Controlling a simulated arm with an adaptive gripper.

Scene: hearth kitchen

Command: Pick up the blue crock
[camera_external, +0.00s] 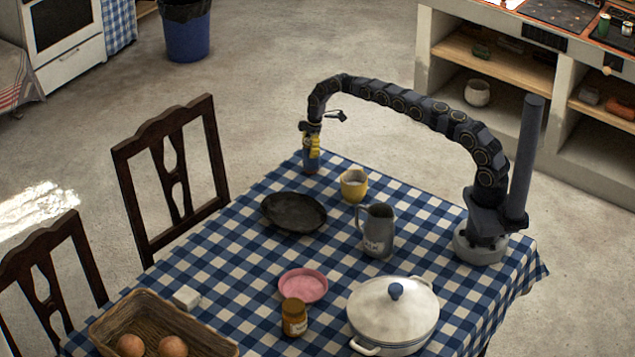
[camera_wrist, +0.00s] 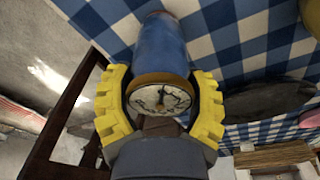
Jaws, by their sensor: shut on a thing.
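The blue crock (camera_wrist: 162,48) is a blue cylinder with a tan rim and a pale, dark-marked round face turned toward the wrist camera. My gripper (camera_wrist: 162,88) has its yellow fingers around it, one on each side, near the rim. In the external view my gripper (camera_external: 314,143) points down at the far corner of the table. The crock (camera_external: 310,163) shows there only as a small, partly covered shape under the fingers. I cannot tell whether its base touches the cloth.
The checkered table (camera_external: 240,255) holds a yellow cup (camera_external: 354,186), a dark pan (camera_external: 293,212) and a grey jug (camera_external: 378,232) near the crock. Nearer the camera are a pink dish (camera_external: 303,285), a jar (camera_external: 294,318), a lidded pot (camera_external: 393,315) and a basket (camera_external: 205,342). A chair (camera_external: 172,180) stands left.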

